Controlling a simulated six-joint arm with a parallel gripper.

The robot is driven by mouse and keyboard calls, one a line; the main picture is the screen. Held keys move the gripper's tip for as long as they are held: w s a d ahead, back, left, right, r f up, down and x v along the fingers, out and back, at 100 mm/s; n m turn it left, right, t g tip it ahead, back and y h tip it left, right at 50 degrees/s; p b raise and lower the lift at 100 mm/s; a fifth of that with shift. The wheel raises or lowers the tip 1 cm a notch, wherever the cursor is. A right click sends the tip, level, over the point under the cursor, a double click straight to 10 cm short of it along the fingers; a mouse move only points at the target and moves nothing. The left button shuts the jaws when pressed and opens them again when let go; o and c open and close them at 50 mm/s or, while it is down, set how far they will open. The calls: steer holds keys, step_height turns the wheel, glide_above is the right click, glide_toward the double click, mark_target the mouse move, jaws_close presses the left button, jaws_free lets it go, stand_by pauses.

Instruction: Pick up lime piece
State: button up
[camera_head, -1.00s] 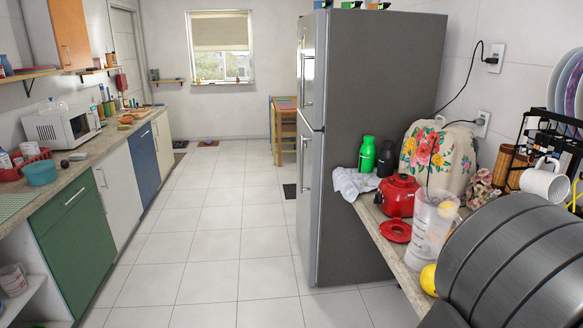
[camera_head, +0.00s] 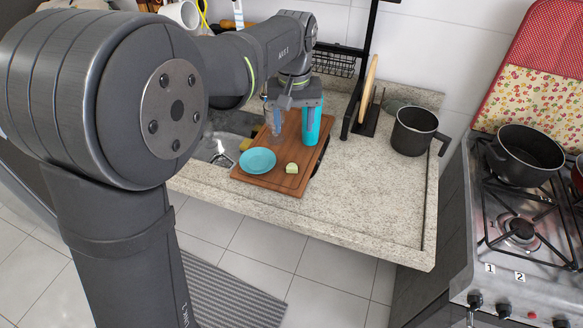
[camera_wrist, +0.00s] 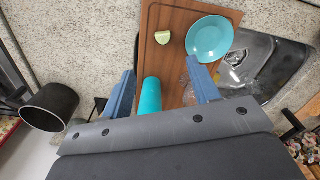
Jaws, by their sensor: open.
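The lime piece (camera_head: 291,168) is a small pale green wedge lying on the wooden cutting board (camera_head: 268,182), right of the teal plate (camera_head: 257,160). In the wrist view the lime piece (camera_wrist: 162,37) lies near the far end of the board (camera_wrist: 176,62), beside the plate (camera_wrist: 210,38). My gripper (camera_head: 295,112) is above the back part of the board, apart from the lime. In the wrist view its blue fingers (camera_wrist: 162,88) are spread wide, with nothing held. A teal cylinder (camera_head: 311,126) stands near the fingers; its lower end is partly hidden in the wrist view.
The sink (camera_head: 222,148) is left of the board, partly under it. A black rack post (camera_head: 362,75) and a dark pot (camera_head: 413,130) are to the right. The stove (camera_head: 520,230) is at far right. The granite counter (camera_head: 350,205) is clear in front.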

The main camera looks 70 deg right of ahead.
glide_above(292, 167)
steer(key=f, duration=1)
steer(key=shift+s+a, duration=0.3)
steer(key=shift+a, duration=0.05)
steer(key=f, duration=0.5)
steer(key=shift+w+d+f, duration=0.1)
steer(key=shift+w+d, duration=0.2)
steer(key=c, duration=1.1)
